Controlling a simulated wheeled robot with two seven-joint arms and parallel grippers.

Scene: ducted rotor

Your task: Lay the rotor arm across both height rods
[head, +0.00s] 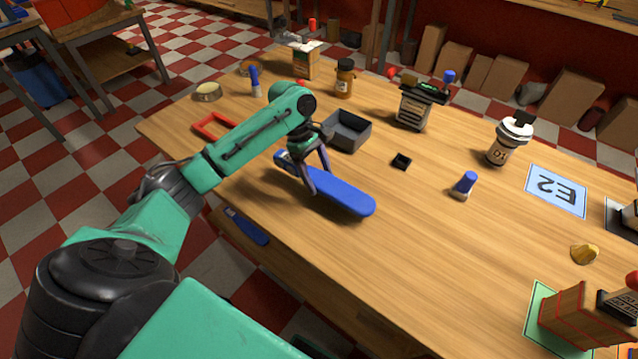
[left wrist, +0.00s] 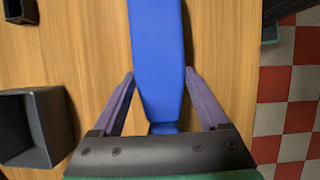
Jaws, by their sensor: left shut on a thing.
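A long blue flat bar, which looks like the rotor arm (head: 346,196), lies level at the near left of the wooden table, on it or just above it; I cannot tell which. My left gripper (head: 315,179) is shut on the blue bar from above, near its narrower end. In the left wrist view the bar (left wrist: 157,45) runs between the two fingers (left wrist: 160,76). Two short upright blue-topped pieces, perhaps the height rods, stand apart: one at the back left (head: 254,80) and one right of the middle (head: 465,183). My right gripper is not in view.
A grey open box (head: 349,131) stands just behind the bar, and a small black block (head: 401,161) lies right of it. A brown jar (head: 345,78), a dark slotted stand (head: 413,110) and a white-topped canister (head: 508,142) stand further back. The table's near right middle is clear.

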